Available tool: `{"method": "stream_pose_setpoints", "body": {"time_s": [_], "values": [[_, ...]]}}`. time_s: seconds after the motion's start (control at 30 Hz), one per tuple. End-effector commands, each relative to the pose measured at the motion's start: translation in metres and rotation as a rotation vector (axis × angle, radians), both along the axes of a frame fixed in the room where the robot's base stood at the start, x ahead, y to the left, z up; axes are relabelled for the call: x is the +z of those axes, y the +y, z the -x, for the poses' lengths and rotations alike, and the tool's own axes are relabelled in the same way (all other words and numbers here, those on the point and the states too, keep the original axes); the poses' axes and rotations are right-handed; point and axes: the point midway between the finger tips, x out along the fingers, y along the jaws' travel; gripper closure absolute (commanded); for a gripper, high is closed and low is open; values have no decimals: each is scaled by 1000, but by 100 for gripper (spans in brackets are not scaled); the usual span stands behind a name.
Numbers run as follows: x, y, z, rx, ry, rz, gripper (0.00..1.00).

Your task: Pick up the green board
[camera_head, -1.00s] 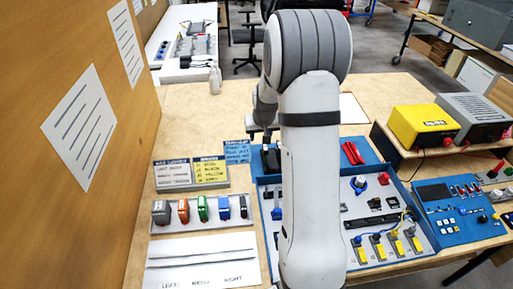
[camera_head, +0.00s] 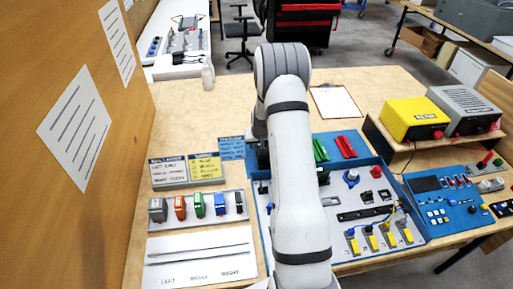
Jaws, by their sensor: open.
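The green board (camera_head: 320,150) stands beside a red board (camera_head: 345,147) at the back of the blue-edged tray (camera_head: 375,162). My arm covers the area just left of the green board. The fingertips are too small and dark to make out clearly.
A yellow meter box (camera_head: 413,118) and a grey box (camera_head: 463,110) stand on the right. A clipboard (camera_head: 335,102) lies behind. A tall wooden panel (camera_head: 60,180) bounds the left side.

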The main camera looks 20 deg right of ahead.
Motion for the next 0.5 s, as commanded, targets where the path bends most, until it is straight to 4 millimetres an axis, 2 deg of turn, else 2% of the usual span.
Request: {"method": "stream_pose_setpoints", "body": {"time_s": [0.3,0.5], "values": [[-5,-1,-2,-1,-2,0,58],[-5,-1,-2,-1,-1,0,74]]}}
